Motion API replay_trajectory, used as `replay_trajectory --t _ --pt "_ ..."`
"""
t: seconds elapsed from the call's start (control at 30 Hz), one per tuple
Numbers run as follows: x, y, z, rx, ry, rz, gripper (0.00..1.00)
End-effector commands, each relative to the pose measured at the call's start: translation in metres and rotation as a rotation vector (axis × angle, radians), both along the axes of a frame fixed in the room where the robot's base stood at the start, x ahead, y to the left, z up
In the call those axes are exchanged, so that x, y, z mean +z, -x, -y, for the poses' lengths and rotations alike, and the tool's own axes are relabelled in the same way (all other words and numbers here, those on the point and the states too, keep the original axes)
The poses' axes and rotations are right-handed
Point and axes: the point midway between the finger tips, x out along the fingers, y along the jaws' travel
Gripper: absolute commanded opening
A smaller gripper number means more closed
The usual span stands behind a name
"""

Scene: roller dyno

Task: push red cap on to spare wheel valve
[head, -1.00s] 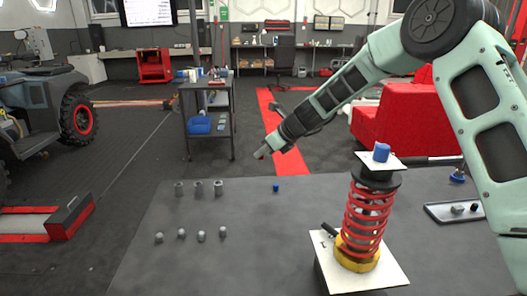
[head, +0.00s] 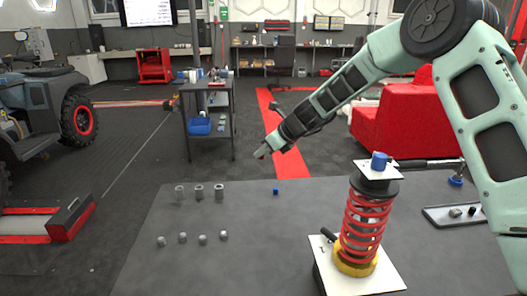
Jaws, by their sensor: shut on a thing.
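My gripper (head: 263,151) is at the end of my green arm, held out over the far side of the grey table. It is small in this view and its fingers are hard to make out. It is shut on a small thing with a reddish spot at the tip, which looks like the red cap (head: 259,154). The cap's shape and tilt are too small to tell. I cannot pick out a spare wheel or its valve here.
On the grey table (head: 250,240) stand several grey cylinders and nuts, a blue cube (head: 276,191) and a tall red spring (head: 364,228). A dark tray (head: 440,217) lies at right. A trolley (head: 208,135) stands beyond. A vehicle with a red-rimmed wheel (head: 80,120) is at left.

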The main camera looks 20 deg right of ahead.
Motion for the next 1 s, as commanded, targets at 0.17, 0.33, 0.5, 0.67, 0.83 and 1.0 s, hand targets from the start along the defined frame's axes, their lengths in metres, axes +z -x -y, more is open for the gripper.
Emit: replay_trajectory --t 0.17,0.33,0.5,0.67,0.83,1.0 --pt "0.011 0.000 0.000 0.000 0.000 0.000 0.00" --pt "0.019 0.000 0.000 0.000 0.000 0.000 0.00" --pt "0.027 0.000 0.000 0.000 0.000 0.000 0.00" --pt "0.034 0.000 0.000 0.001 0.001 0.000 0.00" --pt "0.036 0.000 0.000 0.001 0.001 0.000 0.00" --pt "0.035 0.000 0.000 0.000 0.000 0.000 0.00"
